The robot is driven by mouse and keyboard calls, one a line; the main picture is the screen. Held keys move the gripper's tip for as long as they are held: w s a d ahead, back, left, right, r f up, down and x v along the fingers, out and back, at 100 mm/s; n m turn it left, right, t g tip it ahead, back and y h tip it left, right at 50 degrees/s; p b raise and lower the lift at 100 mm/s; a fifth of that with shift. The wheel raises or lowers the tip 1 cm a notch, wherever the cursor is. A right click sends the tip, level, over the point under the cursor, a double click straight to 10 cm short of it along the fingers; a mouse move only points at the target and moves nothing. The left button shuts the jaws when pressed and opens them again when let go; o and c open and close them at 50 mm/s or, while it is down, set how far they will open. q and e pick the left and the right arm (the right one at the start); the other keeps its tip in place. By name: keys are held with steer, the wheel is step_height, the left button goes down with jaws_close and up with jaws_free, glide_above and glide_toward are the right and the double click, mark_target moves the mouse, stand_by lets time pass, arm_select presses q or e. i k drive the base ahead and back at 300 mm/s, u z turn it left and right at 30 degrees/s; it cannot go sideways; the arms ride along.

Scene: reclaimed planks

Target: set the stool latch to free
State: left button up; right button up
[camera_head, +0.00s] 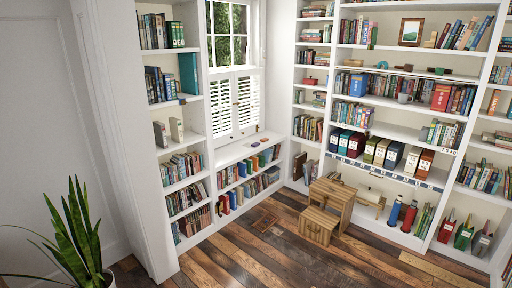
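A wooden step stool (336,193) stands on the plank floor in front of the corner where the bookshelves meet. It has a taller back part and a lower front step (318,227) with a dark mark on its front face. The stool is small in the picture, and I cannot make out a latch or how it is set. Neither of my grippers is in view.
White bookshelves (287,88) line the window side and the right wall. A potted plant (78,235) stands at the lower left. A blue bottle (394,211) and another bottle (409,217) stand right of the stool. The plank floor (270,262) before the stool is mostly clear.

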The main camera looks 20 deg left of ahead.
mark_target(325, 197)
steer(key=u, duration=0.4)
steer(key=i, duration=0.75)
steer(key=u, duration=0.65)
steer(key=i, duration=0.9)
steer(key=z, duration=0.5)
steer(key=i, duration=1.1)
steer(key=u, duration=0.35)
steer(key=k, duration=1.3)
steer(key=u, duration=0.8)
steer(key=i, duration=1.05)
steer(key=z, duration=0.2)
